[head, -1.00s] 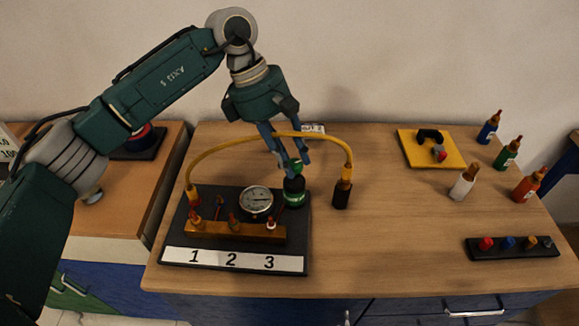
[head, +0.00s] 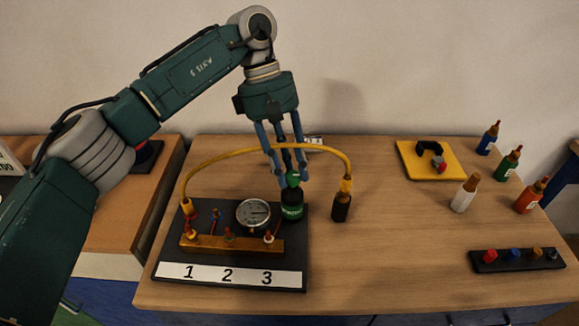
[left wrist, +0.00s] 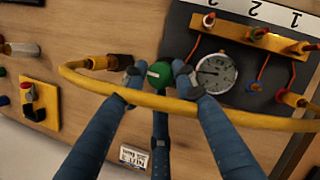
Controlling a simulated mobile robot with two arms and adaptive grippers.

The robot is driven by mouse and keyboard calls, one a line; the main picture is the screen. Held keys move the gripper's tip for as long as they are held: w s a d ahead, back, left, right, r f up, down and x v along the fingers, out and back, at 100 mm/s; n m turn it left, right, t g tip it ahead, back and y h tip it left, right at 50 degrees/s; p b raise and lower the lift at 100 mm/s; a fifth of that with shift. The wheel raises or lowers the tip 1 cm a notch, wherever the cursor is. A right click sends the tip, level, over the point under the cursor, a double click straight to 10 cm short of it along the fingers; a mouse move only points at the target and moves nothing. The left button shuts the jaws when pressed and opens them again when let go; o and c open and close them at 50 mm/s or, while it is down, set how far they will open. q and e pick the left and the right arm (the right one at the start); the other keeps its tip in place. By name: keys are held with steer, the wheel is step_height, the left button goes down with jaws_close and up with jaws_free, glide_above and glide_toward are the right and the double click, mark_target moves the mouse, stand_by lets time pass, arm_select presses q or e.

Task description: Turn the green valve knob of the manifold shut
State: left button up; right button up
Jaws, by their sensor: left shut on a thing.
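The manifold is a black board (head: 170,256) with a brass bar (head: 215,244), a round gauge (head: 253,214) and a label strip reading 1 2 3. The green valve knob (head: 293,180) sits on top of a green-banded black body (head: 292,206) at the board's back right. My left gripper (head: 290,178) points down from above, its blue fingers closed around the knob. In the left wrist view, the round green top of the knob (left wrist: 160,74) shows between the fingertips. My right gripper is not in view.
A yellow hose (head: 262,147) arches over the manifold, close to my left fingers, to a dark fitting (head: 341,207). On the right are a yellow plate (head: 432,160), several bottles (head: 463,194) and a black strip with coloured caps (head: 517,260). The table's middle right is clear.

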arm_select(q)
steer(key=shift+s+d+r, duration=0.1)
steer(key=shift+d+r, duration=0.05)
steer(key=shift+r, duration=0.1)
steer(key=o, duration=1.1)
steer(key=shift+s, duration=0.2)
steer(key=shift+w, duration=0.15)
steer(key=shift+w+a+r, duration=0.2)
steer(key=shift+r, duration=0.15)
steer(key=v, duration=1.1)
steer(key=shift+s+r, duration=0.15)
steer(key=shift+s, duration=0.05)
steer(key=shift+d, duration=0.1)
